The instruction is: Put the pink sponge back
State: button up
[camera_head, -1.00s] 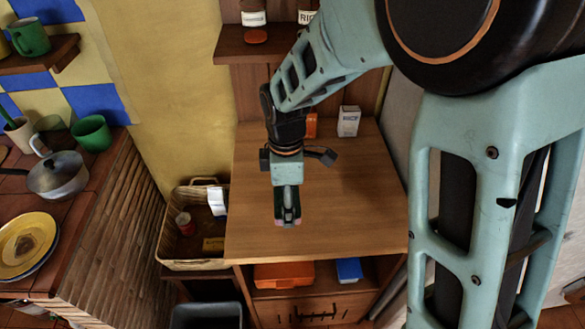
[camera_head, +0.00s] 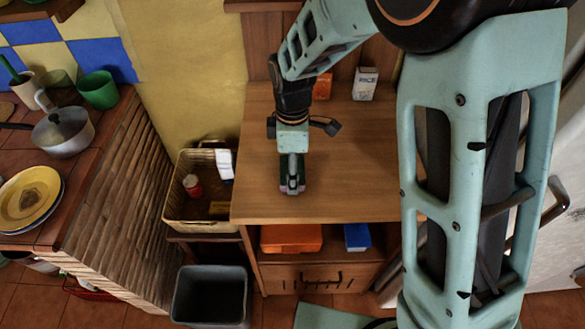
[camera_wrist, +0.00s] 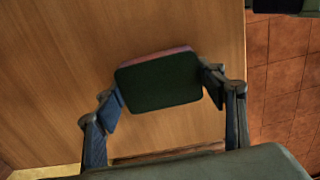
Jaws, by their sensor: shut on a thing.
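The pink sponge (camera_wrist: 158,82) shows in the wrist view as a dark green pad with a thin pink edge along its top. My gripper (camera_wrist: 164,92) is shut on it, with one finger at each side of the pad. In the head view my gripper (camera_head: 292,180) points down over the front part of the wooden cabinet top (camera_head: 350,185). I cannot tell the exact gap between the sponge and the wood.
A wicker basket (camera_head: 170,195) holding small items stands left of the cabinet, with a dark bin (camera_head: 210,295) below. An orange box (camera_head: 291,238) and a blue box (camera_head: 357,237) sit on the open shelf. Two small boxes, orange (camera_head: 322,86) and white (camera_head: 365,84), stand at the back.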

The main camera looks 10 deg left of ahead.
jog(key=o, duration=1.1)
jog(key=shift+f, duration=0.1)
notch_tip(320, 180, up, 12)
jog(key=p, duration=0.1)
jog(key=shift+r, duration=0.2)
